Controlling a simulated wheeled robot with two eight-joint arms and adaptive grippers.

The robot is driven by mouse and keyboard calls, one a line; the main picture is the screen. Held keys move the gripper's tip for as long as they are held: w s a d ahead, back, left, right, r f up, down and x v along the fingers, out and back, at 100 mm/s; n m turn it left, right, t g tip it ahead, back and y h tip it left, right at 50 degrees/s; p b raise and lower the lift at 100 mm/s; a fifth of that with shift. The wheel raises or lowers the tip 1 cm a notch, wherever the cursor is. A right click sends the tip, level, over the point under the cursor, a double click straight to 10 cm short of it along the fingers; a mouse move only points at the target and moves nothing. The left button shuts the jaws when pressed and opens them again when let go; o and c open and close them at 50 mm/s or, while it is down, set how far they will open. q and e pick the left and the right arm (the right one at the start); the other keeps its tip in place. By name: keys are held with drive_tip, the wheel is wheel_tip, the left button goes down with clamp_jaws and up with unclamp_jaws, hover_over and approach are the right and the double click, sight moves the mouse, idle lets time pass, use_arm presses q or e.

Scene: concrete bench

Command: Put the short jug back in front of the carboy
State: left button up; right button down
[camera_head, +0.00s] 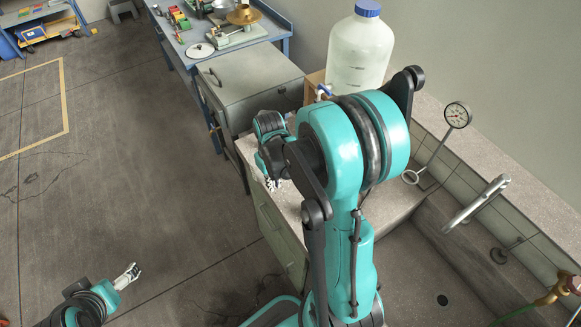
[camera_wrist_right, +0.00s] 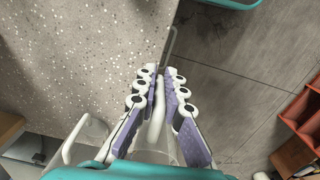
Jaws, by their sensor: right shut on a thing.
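The carboy (camera_head: 360,50), a large translucent bottle with a blue cap, stands at the back in the head view. My right arm crosses in front of its lower part. My right gripper (camera_head: 273,183) is over the bench's left edge, left of and nearer than the carboy. In the right wrist view my right gripper (camera_wrist_right: 161,85) is shut on a pale upright handle, apparently that of the short jug (camera_wrist_right: 156,118). The jug's body is mostly hidden below the fingers, and I cannot make it out in the head view. My left gripper (camera_head: 128,273) is low at the left, over the floor, apparently empty.
The speckled bench top (camera_head: 395,205) has some bare room right of my arm. A dial gauge on a stand (camera_head: 457,115) and a metal tap (camera_head: 476,202) by the sink stand at the right. A grey cabinet (camera_head: 250,85) adjoins the bench.

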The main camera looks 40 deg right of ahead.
drive_tip(key=s+d+r+p, duration=0.3)
drive_tip(key=s+d+r, duration=0.1)
drive_tip(key=s+d, duration=0.95)
drive_tip(key=shift+m, duration=0.4)
drive_tip(key=w+a+f+b, duration=0.1)
drive_tip(key=w+f, duration=0.1)
drive_tip(key=w, duration=0.1)
drive_tip(key=w+a+f+b, duration=0.1)
drive_tip(key=w+f, duration=0.1)
drive_tip(key=w, duration=0.2)
drive_tip(key=w+a+f+b, duration=0.1)
drive_tip(key=w+f, duration=0.1)
drive_tip(key=w, duration=0.2)
drive_tip(key=shift+a+f, duration=0.2)
drive_tip(key=shift+f, duration=0.2)
wheel_tip(320, 180, down, 3)
drive_tip(key=shift+s+f+b, duration=0.1)
drive_tip(key=shift+f+b, duration=0.1)
drive_tip(key=shift+b, duration=0.55)
drive_tip(key=shift+f, duration=0.25)
use_arm(q)
drive_tip(key=shift+s+f, duration=0.15)
drive_tip(key=shift+f, duration=0.2)
drive_tip(key=shift+a, duration=0.1)
